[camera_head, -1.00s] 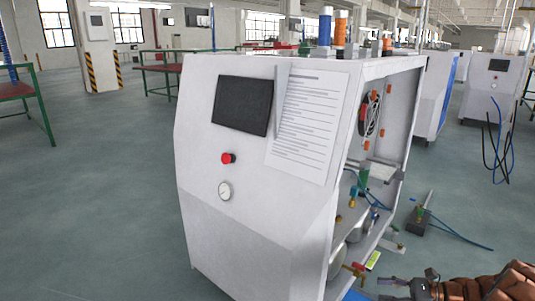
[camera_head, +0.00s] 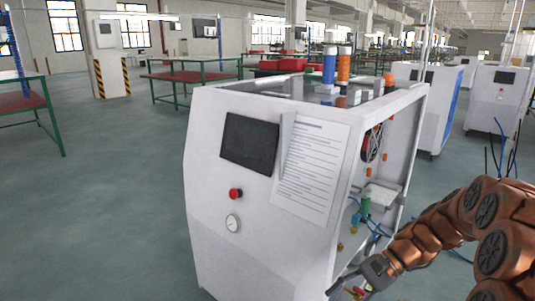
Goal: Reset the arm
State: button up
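My arm (camera_head: 445,229) is copper-coloured and reaches in from the right edge, bent down toward the lower middle. My gripper (camera_head: 350,287) is at the bottom of the view, by the lower part of the open side of the white gas generator (camera_head: 265,240). Its finger ends are partly cut off or blend with the parts behind, so I cannot tell whether it is open or shut. The generator has a dark screen (camera_head: 250,142), a red button (camera_head: 236,194), a round gauge (camera_head: 233,223) and a printed sheet (camera_head: 311,170) on its front.
Blue (camera_head: 329,66) and orange (camera_head: 344,64) cylinders stand on the generator's top. Its open side shows a fan (camera_head: 372,143) and valves. Other white cabinets (camera_head: 497,98) stand behind at right. A green-legged table (camera_head: 190,76) is at the back. The floor at left is clear.

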jog(key=s+a+r+n+g+h+p, duration=0.1)
jog(key=s+a+r+n+h+p, duration=0.2)
jog(key=s+r, duration=0.35)
jog(key=s+a+r+n+h+p, duration=0.1)
jog(key=s+r+n+h+p, duration=0.15)
jog(key=s+r+p, duration=0.35)
jog(key=s+d+r+n+t+h+p, duration=0.1)
jog(key=s+d+r+n+h+p, duration=0.1)
jog(key=s+r+p, duration=0.2)
jog(key=s+d+r+n+t+h+p, duration=0.1)
jog(key=s+d+r+n+h+p, duration=0.1)
jog(key=s, duration=0.6)
notch_tip(320, 180, up, 3)
jog(key=shift+s+d+f+h+p, duration=0.2)
jog(key=shift+s+d+h+p, duration=0.15)
jog(key=shift+d+h+p, duration=0.5)
